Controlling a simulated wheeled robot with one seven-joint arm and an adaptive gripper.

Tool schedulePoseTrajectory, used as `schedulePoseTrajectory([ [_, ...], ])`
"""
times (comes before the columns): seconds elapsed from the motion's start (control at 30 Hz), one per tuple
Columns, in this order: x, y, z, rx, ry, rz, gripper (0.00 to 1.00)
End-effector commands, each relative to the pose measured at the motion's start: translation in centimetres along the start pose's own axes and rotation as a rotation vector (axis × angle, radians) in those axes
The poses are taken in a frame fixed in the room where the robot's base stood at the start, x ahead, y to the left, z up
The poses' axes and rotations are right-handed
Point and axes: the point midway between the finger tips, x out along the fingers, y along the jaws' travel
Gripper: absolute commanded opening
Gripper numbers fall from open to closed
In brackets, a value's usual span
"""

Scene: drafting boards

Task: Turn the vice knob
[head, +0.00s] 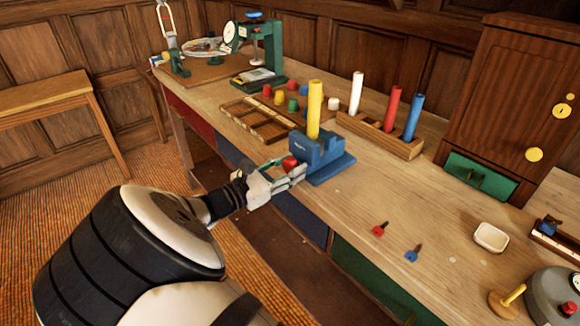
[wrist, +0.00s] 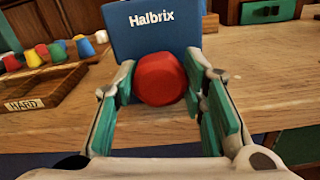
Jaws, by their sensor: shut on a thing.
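The blue vice (head: 322,156) stands at the front edge of the workbench, and a yellow cylinder (head: 314,110) stands upright at it. In the wrist view the vice's blue face (wrist: 152,38) reads "Halbrix". The red round vice knob (wrist: 159,79) sticks out from that face toward me; in the head view it (head: 290,163) is partly hidden by the fingers. My gripper (wrist: 160,88) is shut on the knob, with one green-padded finger on each side of it. It also shows in the head view (head: 287,173), reaching over the bench's front edge.
A wooden rack (head: 380,133) with white, red and blue cylinders stands right of the vice. A divided wooden tray (head: 262,122) and several coloured pegs are to the left. Red (head: 380,229) and blue (head: 413,253) small keys lie on clear bench to the right, near a white dish (head: 491,237).

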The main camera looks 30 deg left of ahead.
Motion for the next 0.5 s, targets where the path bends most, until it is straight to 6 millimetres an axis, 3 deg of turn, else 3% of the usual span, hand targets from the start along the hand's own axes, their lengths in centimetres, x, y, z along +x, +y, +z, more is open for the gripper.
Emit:
schedulePoseTrajectory([
  [0.23,0.06,-0.03,-0.01,0.020,0.000,-0.001,0.10],
  [0.5,0.10,-0.08,-0.07,0.236,0.000,-0.002,0.10],
])
